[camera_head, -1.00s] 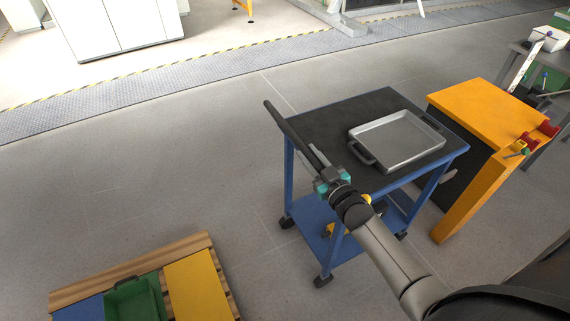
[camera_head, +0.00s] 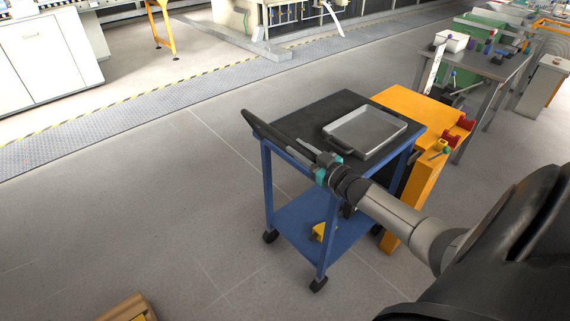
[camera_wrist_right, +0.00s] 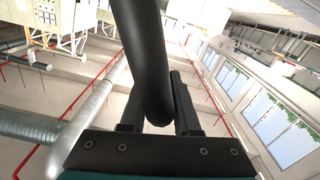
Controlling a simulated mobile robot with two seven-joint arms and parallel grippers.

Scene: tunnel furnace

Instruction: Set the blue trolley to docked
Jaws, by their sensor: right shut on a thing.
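The blue trolley (camera_head: 268,187) stands on the grey floor in the head view, with a black top, a lower blue shelf and dark casters. Its black push handle (camera_head: 268,134) runs along its left side. My right gripper (camera_head: 322,163) is at the near end of that handle, shut on it. In the right wrist view the dark handle bar (camera_wrist_right: 146,60) passes between the fingers of my right gripper (camera_wrist_right: 158,115). A grey metal tray (camera_head: 366,130) lies on the trolley's top. My left gripper is out of view.
An orange cabinet (camera_head: 418,105) stands close against the trolley's right side. A grey workbench (camera_head: 490,65) is behind it at the right. A wooden pallet corner (camera_head: 128,309) shows at the bottom left. The floor left of the trolley is clear.

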